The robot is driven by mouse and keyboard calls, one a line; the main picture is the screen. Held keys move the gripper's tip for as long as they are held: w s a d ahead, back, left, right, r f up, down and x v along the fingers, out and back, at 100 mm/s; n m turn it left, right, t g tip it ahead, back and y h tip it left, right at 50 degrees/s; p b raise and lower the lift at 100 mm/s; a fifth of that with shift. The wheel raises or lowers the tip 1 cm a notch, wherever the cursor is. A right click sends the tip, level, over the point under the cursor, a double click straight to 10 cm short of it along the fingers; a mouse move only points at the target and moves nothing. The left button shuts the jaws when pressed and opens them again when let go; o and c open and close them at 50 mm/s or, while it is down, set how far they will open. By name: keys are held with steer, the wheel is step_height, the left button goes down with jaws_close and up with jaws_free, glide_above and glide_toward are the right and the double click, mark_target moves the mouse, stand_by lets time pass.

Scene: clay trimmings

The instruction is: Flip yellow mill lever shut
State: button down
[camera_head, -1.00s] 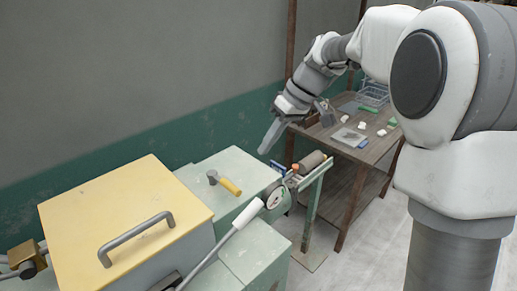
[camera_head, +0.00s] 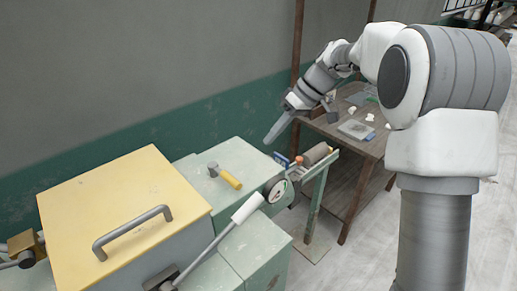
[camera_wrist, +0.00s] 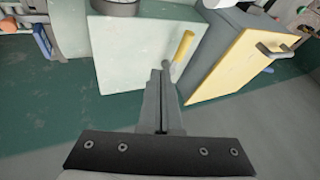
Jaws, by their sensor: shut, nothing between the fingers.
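The yellow mill lever (camera_head: 229,177) is a short yellow handle on a grey pivot, on top of the pale green mill housing (camera_head: 245,158). In the head view the handle points toward the lower right. In the wrist view the lever (camera_wrist: 183,47) shows just past my fingertips, its handle pointing up. My gripper (camera_head: 277,132) is shut and empty. In the head view it hangs up and to the right of the lever, apart from it. In the wrist view the shut fingers (camera_wrist: 160,80) point toward the housing; I cannot tell the exact gap.
A yellow lid (camera_head: 120,215) with a grey bar handle is at the left. A long lever with a white grip (camera_head: 248,208) rises in front of the housing.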

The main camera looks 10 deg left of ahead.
mark_target(224, 175)
steer(key=x, duration=0.8)
steer(key=shift+a+f+p, duration=0.15)
steer(key=shift+f+p, duration=0.2)
steer(key=shift+s+a+f+p, duration=0.2)
steer(key=shift+s+a, duration=0.5)
steer(key=shift+s, duration=0.05)
steer(key=shift+s+a+f+p, duration=0.15)
steer(key=shift+s+a+f, duration=0.1)
steer(key=shift+s+a, duration=0.45)
steer(key=shift+s, duration=0.1)
